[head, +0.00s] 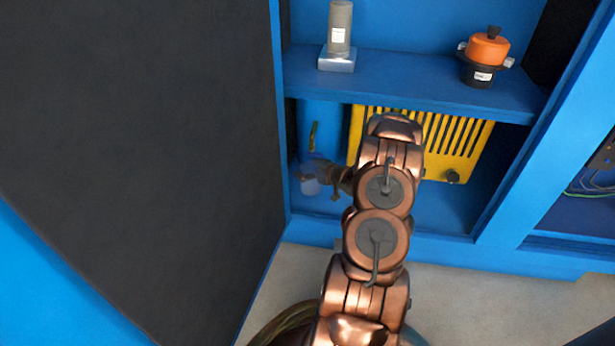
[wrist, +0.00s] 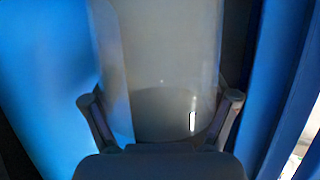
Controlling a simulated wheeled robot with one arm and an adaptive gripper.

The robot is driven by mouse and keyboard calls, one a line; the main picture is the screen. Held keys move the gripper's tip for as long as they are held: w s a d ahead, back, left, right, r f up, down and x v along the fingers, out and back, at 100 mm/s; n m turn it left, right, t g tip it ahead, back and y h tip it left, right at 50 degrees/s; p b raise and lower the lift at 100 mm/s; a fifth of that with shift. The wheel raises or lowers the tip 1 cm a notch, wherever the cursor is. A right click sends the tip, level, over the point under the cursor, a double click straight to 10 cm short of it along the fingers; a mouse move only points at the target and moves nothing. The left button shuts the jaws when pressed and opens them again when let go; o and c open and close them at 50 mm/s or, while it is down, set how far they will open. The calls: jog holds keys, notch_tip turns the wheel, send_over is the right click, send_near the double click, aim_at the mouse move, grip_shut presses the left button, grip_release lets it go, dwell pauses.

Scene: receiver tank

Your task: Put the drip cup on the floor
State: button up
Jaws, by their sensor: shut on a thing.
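The drip cup (head: 311,186) is a small, pale translucent cup in the lower compartment of the blue cabinet, at its left side. In the wrist view the cup (wrist: 165,70) fills the middle, see-through and grey. My gripper (head: 318,172) reaches in from the right and is shut on the cup. In the wrist view my gripper's fingers (wrist: 161,108) lie on both sides of it. I cannot tell whether the cup's base touches the compartment floor. The grey floor (head: 470,300) shows in front of the cabinet.
A blue tank (head: 322,125) stands behind the cup, and a yellow slotted panel (head: 455,145) is to the right. The shelf (head: 410,80) above bears a grey cylinder (head: 340,28) and an orange-topped device (head: 487,50). A large dark door panel (head: 140,120) stands at left.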

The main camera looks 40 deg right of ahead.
jog(key=f+b, duration=0.1)
jog(key=f, duration=0.1)
jog(key=f+b, duration=0.1)
jog(key=shift+w+f+b, duration=0.3)
jog(key=shift+w+f, duration=0.05)
jog(key=shift+f, duration=0.05)
jog(key=shift+r, duration=0.1)
jog(key=o, duration=0.9)
jog(key=shift+o, duration=0.2)
